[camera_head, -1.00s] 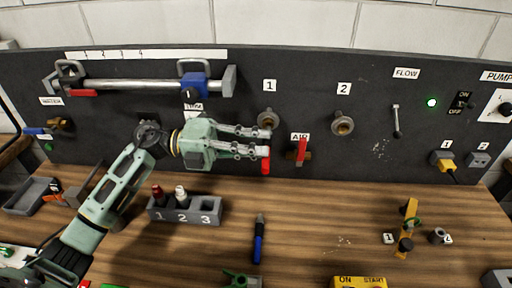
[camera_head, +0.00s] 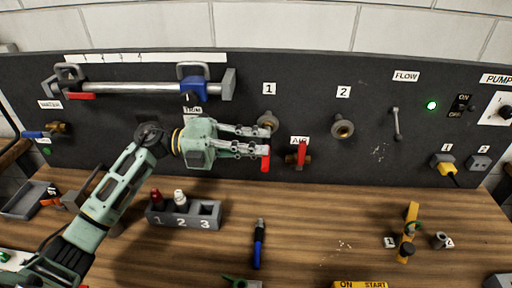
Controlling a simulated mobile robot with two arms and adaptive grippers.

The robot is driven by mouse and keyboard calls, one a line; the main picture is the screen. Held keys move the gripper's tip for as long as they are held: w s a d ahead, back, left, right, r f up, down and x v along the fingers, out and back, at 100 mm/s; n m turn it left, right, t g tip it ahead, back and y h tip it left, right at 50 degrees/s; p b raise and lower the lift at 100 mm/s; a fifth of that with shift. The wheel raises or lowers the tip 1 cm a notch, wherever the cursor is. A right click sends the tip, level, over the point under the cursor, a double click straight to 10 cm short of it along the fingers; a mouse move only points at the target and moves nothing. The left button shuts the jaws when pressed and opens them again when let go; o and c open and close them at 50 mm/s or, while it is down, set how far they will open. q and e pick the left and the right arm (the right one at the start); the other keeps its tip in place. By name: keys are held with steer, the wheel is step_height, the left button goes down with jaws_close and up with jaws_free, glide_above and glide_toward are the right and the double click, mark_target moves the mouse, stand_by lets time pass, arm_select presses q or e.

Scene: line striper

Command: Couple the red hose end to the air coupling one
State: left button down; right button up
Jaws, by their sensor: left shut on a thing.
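The air coupling one (camera_head: 268,121) is a round brass-coloured fitting on the dark panel, under the label 1. My left gripper (camera_head: 266,143) is in front of the panel, with its upper finger at the lower left of that coupling. It is shut on the red hose end (camera_head: 266,160), a small red piece that hangs at its fingertips, below the coupling. I cannot tell whether the red piece touches the coupling; it looks apart from it. Air coupling two (camera_head: 342,127) is to the right, with nothing on it. My right gripper is not in view.
A red-handled air valve (camera_head: 301,155) is just right of my left gripper. A grey rack (camera_head: 208,211) with a red and a white piece stands below my arm.

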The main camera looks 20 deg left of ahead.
arm_select(q)
steer(key=shift+w+a+b, duration=0.3)
steer(key=shift+w+b, duration=0.1)
steer(key=shift+w, duration=0.4)
stand_by(0.5)
steer(key=c, duration=1.6)
jaws_free()
steer(key=shift+w, duration=0.1)
steer(key=shift+o, duration=0.2)
steer(key=shift+o, duration=1.4)
steer(key=b+v, duration=0.2)
steer(key=v, duration=0.5)
steer(key=shift+b, duration=0.35)
